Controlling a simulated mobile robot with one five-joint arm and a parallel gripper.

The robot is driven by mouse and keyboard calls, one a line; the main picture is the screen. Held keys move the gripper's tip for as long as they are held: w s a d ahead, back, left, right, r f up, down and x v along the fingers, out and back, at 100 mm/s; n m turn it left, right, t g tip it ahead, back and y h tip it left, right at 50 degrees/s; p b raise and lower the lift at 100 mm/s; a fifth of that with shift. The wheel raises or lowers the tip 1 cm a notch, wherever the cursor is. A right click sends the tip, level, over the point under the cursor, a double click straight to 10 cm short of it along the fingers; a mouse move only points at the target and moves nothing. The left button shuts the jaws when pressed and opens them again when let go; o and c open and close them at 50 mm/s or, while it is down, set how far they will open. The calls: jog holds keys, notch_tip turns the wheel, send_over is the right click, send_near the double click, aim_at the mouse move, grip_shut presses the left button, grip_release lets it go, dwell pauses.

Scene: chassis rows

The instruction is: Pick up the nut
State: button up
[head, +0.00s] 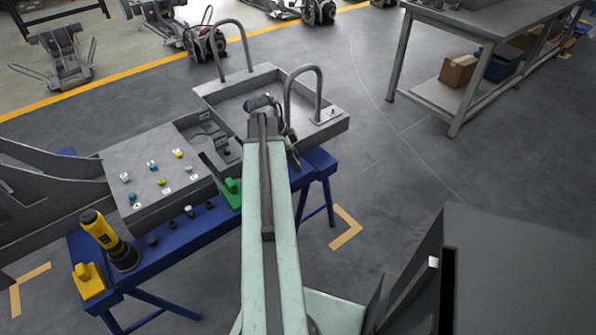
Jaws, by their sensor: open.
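Several small coloured pieces, which could be nuts, sit by white letter labels on a grey panel (112,165) at left. They include a green one (126,179), a blue one (153,166) and a yellow one (161,182). They are too small for me to tell which is the nut. My gripper (264,103) is at the far end of my pale green arm, over the grey tray (230,103), to the right of the panel. It is open; its jaws are small and partly hidden by the arm. I see nothing held.
The panel and tray rest on a blue stand (190,228). A yellow and black power tool (108,240), a yellow block (88,281) and a green block (231,193) are along its front. Two grey hoop handles (318,85) rise from the tray. A workbench (440,95) stands back right.

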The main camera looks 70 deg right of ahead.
jog(key=shift+r, duration=0.1)
grip_shut()
jog(key=shift+r, duration=0.1)
